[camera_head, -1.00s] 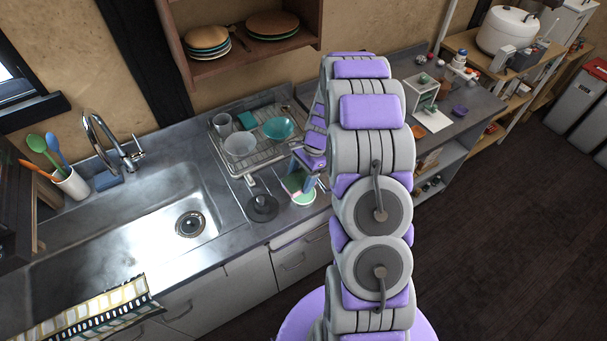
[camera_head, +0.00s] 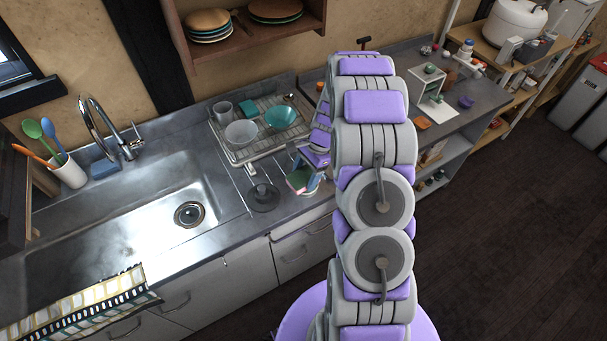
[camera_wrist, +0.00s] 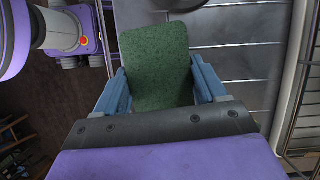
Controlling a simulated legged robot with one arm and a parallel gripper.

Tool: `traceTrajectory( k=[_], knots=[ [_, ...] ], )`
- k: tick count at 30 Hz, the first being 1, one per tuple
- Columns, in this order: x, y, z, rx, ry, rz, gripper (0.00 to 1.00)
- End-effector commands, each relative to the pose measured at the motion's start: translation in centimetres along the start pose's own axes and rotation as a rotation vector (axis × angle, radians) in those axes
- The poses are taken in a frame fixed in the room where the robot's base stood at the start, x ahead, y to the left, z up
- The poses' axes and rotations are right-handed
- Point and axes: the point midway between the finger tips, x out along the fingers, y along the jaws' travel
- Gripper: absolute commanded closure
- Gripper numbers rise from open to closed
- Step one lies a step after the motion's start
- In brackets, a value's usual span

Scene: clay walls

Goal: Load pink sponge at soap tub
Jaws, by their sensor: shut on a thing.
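The sponge (camera_head: 297,179) shows its green face and a little pink at its lower edge, by the counter's front edge. In the wrist view, its rough green face (camera_wrist: 155,62) fills the space between the blue fingers. My gripper (camera_head: 311,178) is shut on the sponge, which shows in the wrist view between the fingertips (camera_wrist: 158,78). The soap tub cannot be made out now; the gripper and sponge may hide it. Whether the sponge touches anything below is unclear.
A dish rack (camera_head: 262,148) with bowls and cups stands behind the gripper. A dark round lid with a knob (camera_head: 263,197) lies to its left, then the sink (camera_head: 150,215). A small white stand (camera_head: 437,112) is on the counter at right.

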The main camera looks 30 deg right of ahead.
Motion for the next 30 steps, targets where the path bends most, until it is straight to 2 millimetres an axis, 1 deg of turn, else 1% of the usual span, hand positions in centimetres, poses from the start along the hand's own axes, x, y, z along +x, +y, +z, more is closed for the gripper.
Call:
traceTrajectory(
  k=[3, 14, 25, 30],
  knots=[
    [-0.05, 0.02, -0.20, 0.001, -0.001, -0.001, 0.53],
    [0.31, -0.08, 0.43, 0.001, 0.007, 0.000, 0.53],
    [0.53, -0.02, -0.26, 0.001, 0.001, -0.001, 0.53],
    [0.73, -0.04, -0.21, 0.001, 0.002, -0.001, 0.53]
  ],
)
